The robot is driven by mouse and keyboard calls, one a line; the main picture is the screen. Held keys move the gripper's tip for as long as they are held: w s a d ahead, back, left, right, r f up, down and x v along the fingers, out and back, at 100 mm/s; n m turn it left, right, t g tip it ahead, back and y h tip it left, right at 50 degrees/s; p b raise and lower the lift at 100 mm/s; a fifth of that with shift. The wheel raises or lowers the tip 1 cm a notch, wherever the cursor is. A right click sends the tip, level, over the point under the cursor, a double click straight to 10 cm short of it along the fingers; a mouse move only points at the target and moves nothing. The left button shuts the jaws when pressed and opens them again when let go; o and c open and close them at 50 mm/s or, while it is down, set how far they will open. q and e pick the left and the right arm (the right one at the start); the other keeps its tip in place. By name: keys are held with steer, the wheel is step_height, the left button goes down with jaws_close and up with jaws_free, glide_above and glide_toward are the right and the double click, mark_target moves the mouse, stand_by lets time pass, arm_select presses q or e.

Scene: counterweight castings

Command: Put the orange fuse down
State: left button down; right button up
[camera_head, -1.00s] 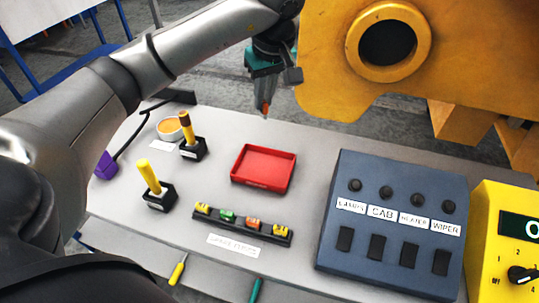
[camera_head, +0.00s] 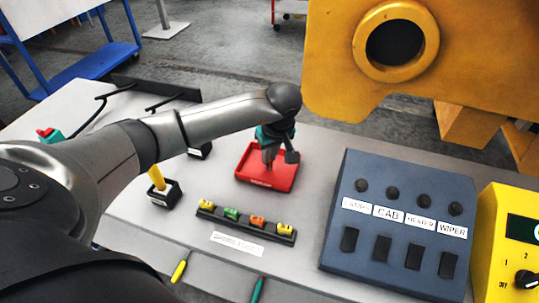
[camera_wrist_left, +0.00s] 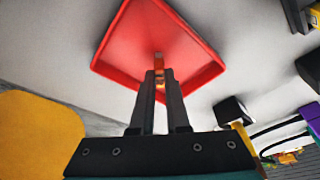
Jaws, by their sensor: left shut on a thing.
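My left gripper (camera_head: 268,163) points down into the red tray (camera_head: 246,178) on the grey table. In the left wrist view, its fingertips (camera_wrist_left: 159,82) are shut on the orange fuse (camera_wrist_left: 159,62), which shows as a small orange piece between them over the red tray floor (camera_wrist_left: 135,45). In the head view the fuse is hidden by the gripper and tray. I cannot tell whether the fuse touches the tray floor. My right gripper is not in view.
A black fuse rack (camera_head: 245,227) with yellow, green and orange fuses lies in front of the tray. A yellow-handled lever (camera_head: 158,182) stands to the left. The blue switch box (camera_head: 396,215) is to the right. A yellow machine part (camera_head: 345,75) overhangs at the back.

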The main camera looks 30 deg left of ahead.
arm_select(q)
steer(key=shift+f, duration=0.25)
steer(key=c, duration=1.3)
jaws_free()
steer(key=shift+f, duration=0.1)
steer(key=shift+c, duration=0.2)
steer(key=o, duration=0.4)
steer(key=shift+o, duration=0.2)
steer(key=v, duration=1.2)
steer(key=shift+r, duration=0.25)
steer(key=shift+a, duration=0.1)
